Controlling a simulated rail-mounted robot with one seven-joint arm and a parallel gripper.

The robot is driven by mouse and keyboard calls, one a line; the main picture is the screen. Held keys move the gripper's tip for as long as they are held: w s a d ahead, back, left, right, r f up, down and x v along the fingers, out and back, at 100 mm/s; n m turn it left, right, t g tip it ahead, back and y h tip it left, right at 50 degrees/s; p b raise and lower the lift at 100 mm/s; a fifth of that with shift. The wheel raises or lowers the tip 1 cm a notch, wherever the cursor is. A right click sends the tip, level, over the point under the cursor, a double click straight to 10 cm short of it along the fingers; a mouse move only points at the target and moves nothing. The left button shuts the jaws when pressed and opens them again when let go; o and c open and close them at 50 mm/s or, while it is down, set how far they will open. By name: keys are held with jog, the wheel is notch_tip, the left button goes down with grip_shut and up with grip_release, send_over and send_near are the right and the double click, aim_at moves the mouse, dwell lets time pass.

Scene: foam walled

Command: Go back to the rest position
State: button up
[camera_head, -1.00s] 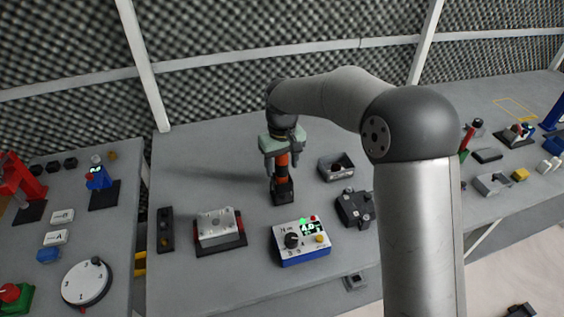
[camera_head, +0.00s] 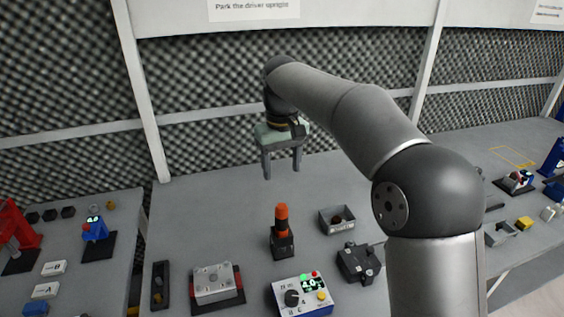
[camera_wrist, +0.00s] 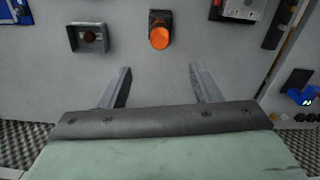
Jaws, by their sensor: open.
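My gripper (camera_head: 282,168) is raised above the back of the middle table in the head view, with its two fingers apart and nothing between them. In the wrist view the fingers (camera_wrist: 160,82) are also spread and empty. An orange-handled driver (camera_head: 282,218) stands upright in a small black holder (camera_head: 283,244) on the table, below my gripper and apart from it. The wrist view shows the orange handle (camera_wrist: 159,38) from above, beyond the fingertips.
A grey open box (camera_head: 337,222), a dark clamp-like block (camera_head: 358,262), a control box with a knob and lit display (camera_head: 302,295) and a metal block on a red-edged base (camera_head: 213,282) stand around the holder. The foam wall (camera_head: 200,75) rises behind. The table's back strip is clear.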

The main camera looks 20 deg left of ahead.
jog(key=shift+r, duration=0.3)
jog(key=s+d+f+m, duration=0.2)
jog(key=s+d, duration=0.3)
jog(key=d, duration=0.6)
jog(key=s+d+f+m, duration=0.2)
jog(key=s+d, duration=0.4)
jog(key=d, duration=0.4)
jog(key=s+d+f+m, duration=0.2)
jog(key=s+d+f, duration=0.2)
jog(key=s, duration=0.3)
jog(key=s+d+f+m, duration=0.2)
jog(key=s+d+f, duration=0.3)
jog(key=s, duration=0.3)
jog(key=shift+s+d+f, duration=0.15)
jog(key=shift+s+d, duration=0.05)
jog(key=shift+d, duration=0.55)
